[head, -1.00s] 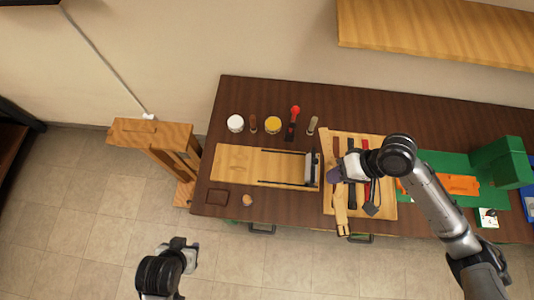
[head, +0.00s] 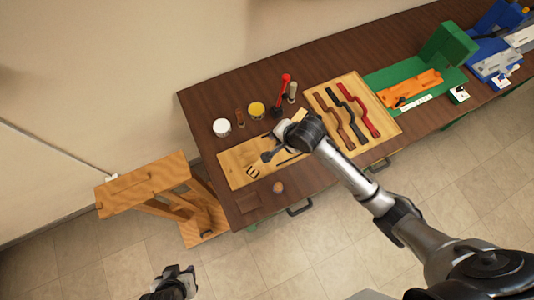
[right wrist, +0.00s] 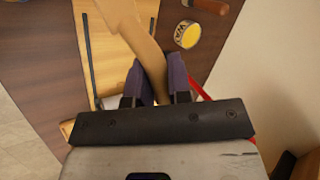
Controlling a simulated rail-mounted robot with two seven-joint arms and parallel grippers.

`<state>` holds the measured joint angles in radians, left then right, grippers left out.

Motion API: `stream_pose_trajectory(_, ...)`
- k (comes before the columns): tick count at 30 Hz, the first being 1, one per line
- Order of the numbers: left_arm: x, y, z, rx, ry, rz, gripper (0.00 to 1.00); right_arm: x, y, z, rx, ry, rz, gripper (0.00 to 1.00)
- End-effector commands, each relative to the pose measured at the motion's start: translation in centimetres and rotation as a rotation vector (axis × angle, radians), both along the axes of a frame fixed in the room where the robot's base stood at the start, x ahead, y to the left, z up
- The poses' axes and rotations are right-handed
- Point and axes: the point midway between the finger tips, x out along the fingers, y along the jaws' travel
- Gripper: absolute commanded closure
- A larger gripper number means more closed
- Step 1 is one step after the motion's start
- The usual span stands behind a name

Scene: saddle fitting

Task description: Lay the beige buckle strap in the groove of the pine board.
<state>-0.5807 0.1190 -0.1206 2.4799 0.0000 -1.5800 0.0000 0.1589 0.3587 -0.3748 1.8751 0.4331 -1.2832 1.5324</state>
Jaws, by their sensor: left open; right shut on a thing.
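In the right wrist view, the gripper (right wrist: 157,88) is shut on the beige buckle strap (right wrist: 135,30), which extends away from the fingers beside the board's long dark line. In the head view the strap cannot be told apart from the board. My left gripper (head: 182,275) is open and empty, off the table at the bottom.
A light board (head: 392,121) right of the pine board holds brown (head: 333,122), black (head: 347,118) and red (head: 359,110) straps. A white tin (head: 221,128), a yellow tin (head: 256,109) and a red-handled tool (head: 284,88) stand behind. A wooden stand (head: 140,190) is at left.

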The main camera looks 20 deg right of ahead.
Motion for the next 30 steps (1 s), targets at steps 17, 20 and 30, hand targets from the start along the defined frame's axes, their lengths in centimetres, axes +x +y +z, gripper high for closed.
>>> stream_pose_trajectory(17,0.0,0.0,-2.0,0.0,0.0,0.0,0.57,3.5,2.6,-8.7,-0.006,0.001,-0.472,1.0)
stream_pose_trajectory(20,0.0,0.1,-2.0,0.004,-0.001,-0.002,0.57,3.5,2.5,-9.8,-0.005,0.001,-0.474,1.0)
stream_pose_trajectory(30,0.0,0.2,-1.9,0.008,-0.001,-0.005,0.57,3.5,2.5,-13.1,-0.006,0.002,-0.471,1.0)
